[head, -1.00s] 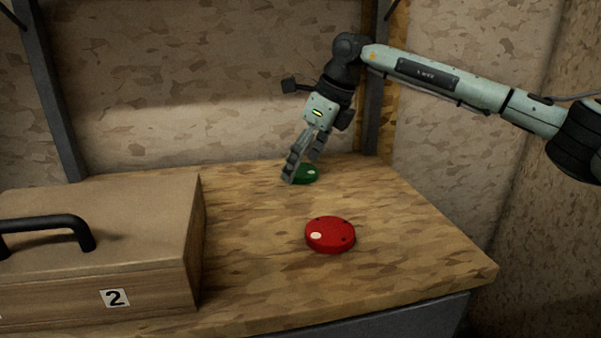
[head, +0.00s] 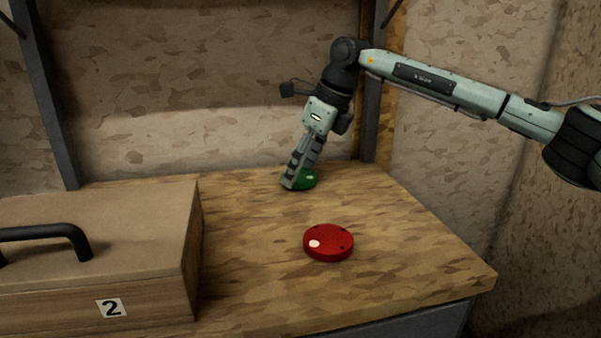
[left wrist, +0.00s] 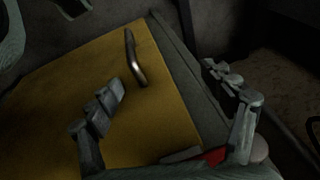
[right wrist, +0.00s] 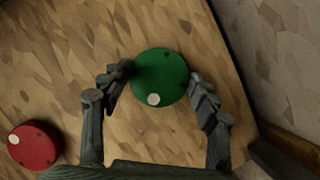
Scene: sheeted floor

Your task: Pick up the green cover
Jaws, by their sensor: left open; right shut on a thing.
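The green cover (head: 309,180) is a round disc with a pale spot, at the back of the wooden table, partly hidden by my right gripper (head: 296,181). In the right wrist view the green cover (right wrist: 160,78) sits between the two fingers of my right gripper (right wrist: 162,80), which is shut on it from both sides. It appears to be at table level; I cannot tell whether it is lifted. My left gripper (left wrist: 165,80) shows only in the left wrist view, open and empty, with a handled surface beyond it.
A red cover (head: 329,243) lies nearer the front of the table (head: 410,255); it also shows in the right wrist view (right wrist: 34,146). A wooden box (head: 150,270) marked 2, with a dark handle (head: 45,234), stands at left. Walls rise behind and right.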

